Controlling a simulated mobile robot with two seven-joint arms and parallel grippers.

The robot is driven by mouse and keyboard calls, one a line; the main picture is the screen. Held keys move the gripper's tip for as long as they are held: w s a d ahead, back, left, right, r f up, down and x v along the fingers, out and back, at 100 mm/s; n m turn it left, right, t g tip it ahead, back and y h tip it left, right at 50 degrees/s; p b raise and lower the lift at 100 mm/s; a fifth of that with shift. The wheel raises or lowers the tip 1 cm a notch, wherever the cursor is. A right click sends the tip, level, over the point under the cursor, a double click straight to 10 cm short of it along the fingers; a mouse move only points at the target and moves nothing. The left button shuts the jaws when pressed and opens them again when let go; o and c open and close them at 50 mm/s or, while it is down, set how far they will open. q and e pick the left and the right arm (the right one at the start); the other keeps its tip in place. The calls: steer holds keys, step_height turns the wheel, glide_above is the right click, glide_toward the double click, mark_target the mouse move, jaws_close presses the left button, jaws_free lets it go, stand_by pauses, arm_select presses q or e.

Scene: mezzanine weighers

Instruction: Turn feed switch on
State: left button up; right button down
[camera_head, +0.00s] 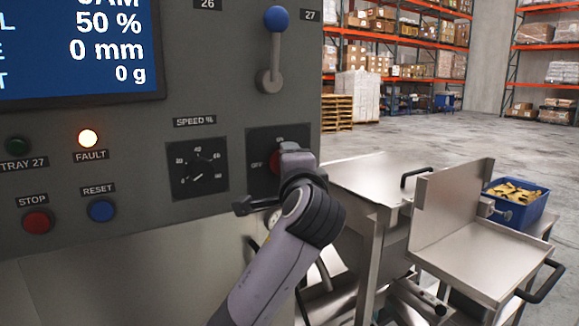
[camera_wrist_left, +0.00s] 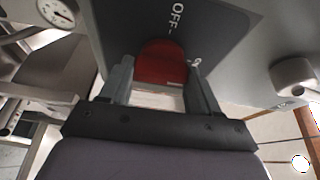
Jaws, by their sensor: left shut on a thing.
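The feed switch is a red knob (camera_wrist_left: 160,62) on a dark plate (camera_head: 259,146) on the grey control panel. "OFF" is printed on the plate left of the knob in the head view, and another label sits above it, too small to read surely. My left gripper (camera_head: 283,160) is at the switch and covers most of the knob in the head view. In the left wrist view its two fingers (camera_wrist_left: 160,82) are shut on the red knob, one on each side. Which way the knob points is hard to tell. My right gripper is not in view.
Left of the switch are a speed dial (camera_head: 197,167), a lit fault lamp (camera_head: 88,138), a red stop button (camera_head: 37,222) and a blue reset button (camera_head: 102,210). A blue-tipped lever (camera_head: 274,50) rises above. Steel weigher benches (camera_head: 480,255) and a blue bin (camera_head: 520,208) stand at right.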

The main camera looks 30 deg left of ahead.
arm_select(q)
steer(key=shift+m, duration=0.3)
stand_by(0.4)
steer(key=o, duration=1.1)
steer(key=shift+d, duration=0.1)
steer(key=shift+c, duration=0.2)
steer(key=b+v, duration=0.1)
steer(key=v, duration=0.6)
steer(key=shift+b, duration=0.3)
steer(key=shift+r, duration=0.15)
